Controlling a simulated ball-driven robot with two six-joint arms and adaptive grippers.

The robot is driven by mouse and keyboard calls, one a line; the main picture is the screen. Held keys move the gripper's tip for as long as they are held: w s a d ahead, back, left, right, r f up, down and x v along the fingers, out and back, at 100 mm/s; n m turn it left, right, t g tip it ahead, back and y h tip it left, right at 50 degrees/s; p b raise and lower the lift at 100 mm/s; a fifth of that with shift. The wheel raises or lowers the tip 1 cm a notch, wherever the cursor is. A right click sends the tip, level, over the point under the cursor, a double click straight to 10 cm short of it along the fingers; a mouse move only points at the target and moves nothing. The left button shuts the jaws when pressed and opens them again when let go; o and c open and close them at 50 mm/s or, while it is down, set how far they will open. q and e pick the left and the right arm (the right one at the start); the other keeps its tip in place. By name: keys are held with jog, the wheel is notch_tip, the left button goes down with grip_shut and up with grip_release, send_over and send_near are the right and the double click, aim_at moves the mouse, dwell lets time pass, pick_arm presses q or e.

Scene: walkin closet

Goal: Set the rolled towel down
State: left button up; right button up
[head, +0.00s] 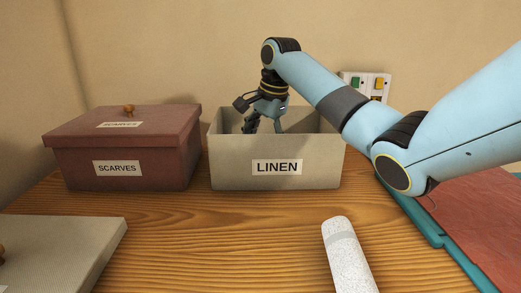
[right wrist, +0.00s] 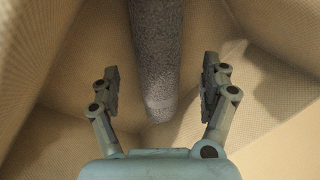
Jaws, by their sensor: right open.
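A grey, rough rolled towel (right wrist: 158,60) with a paler band near its end lies inside the beige LINEN box (head: 230,165), in the right wrist view. My right gripper (right wrist: 160,82) is open, with one finger on each side of this roll and a gap on both sides. In the head view my right gripper (head: 264,122) reaches down into the box, and the front wall hides its fingertips. A second roll, white and speckled with a grey band (head: 350,262), lies on the wooden table at the front. My left gripper does not show.
A lidded dark red SCARVES box (head: 125,150) stands left of the LINEN box. A grey-beige lid (head: 60,250) lies at front left. A teal-edged tray with a red surface (head: 480,220) is at right. A panel with coloured switches (head: 368,86) is on the wall.

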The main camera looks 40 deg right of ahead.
jog(key=p+v, duration=0.1)
jog(key=v, duration=0.6)
jog(key=shift+r, duration=0.35)
jog(key=shift+s, duration=0.1)
